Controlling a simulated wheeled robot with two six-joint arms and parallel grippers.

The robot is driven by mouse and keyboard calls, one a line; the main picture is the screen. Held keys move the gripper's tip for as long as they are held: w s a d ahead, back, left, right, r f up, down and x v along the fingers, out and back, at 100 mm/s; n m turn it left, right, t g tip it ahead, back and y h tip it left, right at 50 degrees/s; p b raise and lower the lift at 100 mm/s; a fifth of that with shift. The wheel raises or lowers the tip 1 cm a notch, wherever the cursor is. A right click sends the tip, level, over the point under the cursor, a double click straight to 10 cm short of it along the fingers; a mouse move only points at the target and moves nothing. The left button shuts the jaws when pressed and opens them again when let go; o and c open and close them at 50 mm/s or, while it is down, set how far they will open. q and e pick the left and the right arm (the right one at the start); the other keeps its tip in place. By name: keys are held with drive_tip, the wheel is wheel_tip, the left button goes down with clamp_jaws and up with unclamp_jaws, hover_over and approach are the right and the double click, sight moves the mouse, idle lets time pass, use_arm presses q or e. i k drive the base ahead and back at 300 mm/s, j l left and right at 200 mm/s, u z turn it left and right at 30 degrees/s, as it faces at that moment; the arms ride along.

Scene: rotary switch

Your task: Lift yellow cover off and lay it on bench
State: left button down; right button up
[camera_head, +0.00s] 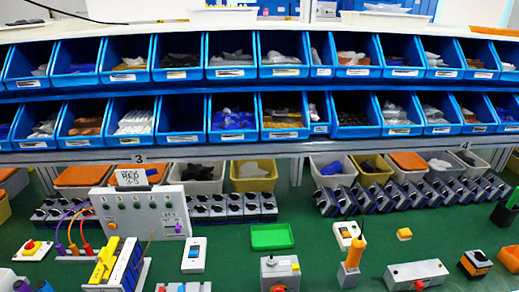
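A tall yellow piece (103,262) stands at the front left, against a white and dark-blue block (127,265); it looks like the yellow cover, but I cannot tell how it is attached. A small yellow-orange block (405,234) lies apart on the green bench (225,262) at the right. A grey switch box (280,273) with a knob on top stands at the front middle, cut off by the bottom edge. Neither of my grippers is in view.
A grey panel (145,212) with coloured cables stands behind the yellow piece. A green tray (272,236), a white switch (194,255) and an orange-handled tool (355,252) stand on the bench. Blue bin shelves (180,139) span the back. Bare bench shows around the tray.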

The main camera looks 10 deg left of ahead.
sight(109, 251)
drive_tip(key=u, duration=1.55)
